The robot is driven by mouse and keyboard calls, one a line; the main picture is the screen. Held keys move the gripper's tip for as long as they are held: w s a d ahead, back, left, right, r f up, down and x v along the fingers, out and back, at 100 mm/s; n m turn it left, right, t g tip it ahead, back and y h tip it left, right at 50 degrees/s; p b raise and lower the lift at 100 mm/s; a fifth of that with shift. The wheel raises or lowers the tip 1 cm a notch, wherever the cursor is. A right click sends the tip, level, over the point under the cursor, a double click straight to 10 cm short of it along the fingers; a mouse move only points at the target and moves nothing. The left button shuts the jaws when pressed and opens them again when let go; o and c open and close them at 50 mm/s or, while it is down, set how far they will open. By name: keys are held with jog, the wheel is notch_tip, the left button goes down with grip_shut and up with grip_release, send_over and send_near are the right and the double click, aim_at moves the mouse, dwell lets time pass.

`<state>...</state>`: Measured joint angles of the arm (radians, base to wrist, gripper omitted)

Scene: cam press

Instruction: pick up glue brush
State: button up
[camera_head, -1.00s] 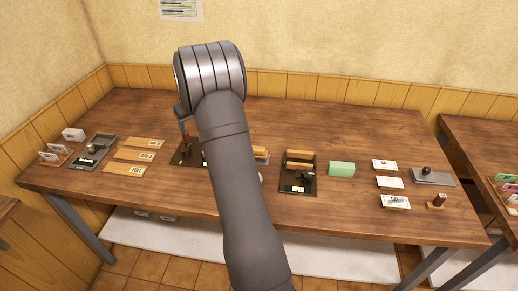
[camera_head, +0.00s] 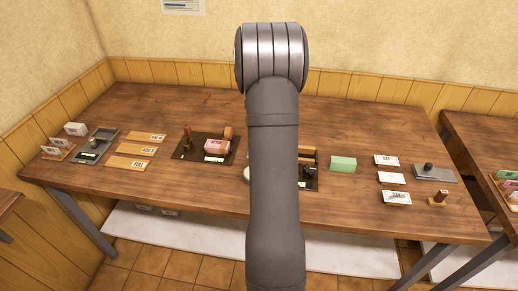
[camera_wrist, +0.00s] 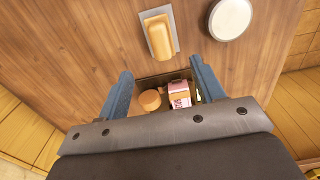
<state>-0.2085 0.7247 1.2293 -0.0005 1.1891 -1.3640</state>
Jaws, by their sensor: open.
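A rounded tan block (camera_wrist: 158,34) lies on a pale grey plate near the top of the wrist view. It may be the glue brush, but I cannot tell for sure. In the head view my arm hides that spot. My gripper (camera_wrist: 160,70) is open and empty, its two blue fingers spread wide. The tan block lies ahead of the fingertips, apart from them. The head view does not show my gripper, which is behind my arm.
A white round lid or pot (camera_wrist: 230,18) is right of the tan block. A dark press base (camera_head: 205,160) holds a pink block (camera_head: 216,146) and upright posts. The table's back is clear.

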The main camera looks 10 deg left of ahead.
notch_tip(320, 180, down, 11)
jog(key=shift+s+d+f, duration=0.1)
jog(key=shift+f, duration=0.1)
jog(key=c, duration=1.1)
jog(key=shift+r, duration=0.15)
jog(key=r, duration=0.4)
jog(key=shift+d+r, duration=0.2)
jog(key=s+d+r, duration=0.4)
jog(key=d+r, duration=0.2)
jog(key=d, duration=0.4)
jog(key=shift+d+r, duration=0.2)
jog(key=shift+d, duration=0.1)
jog(key=o, duration=0.4)
jog(key=shift+c, duration=1.3)
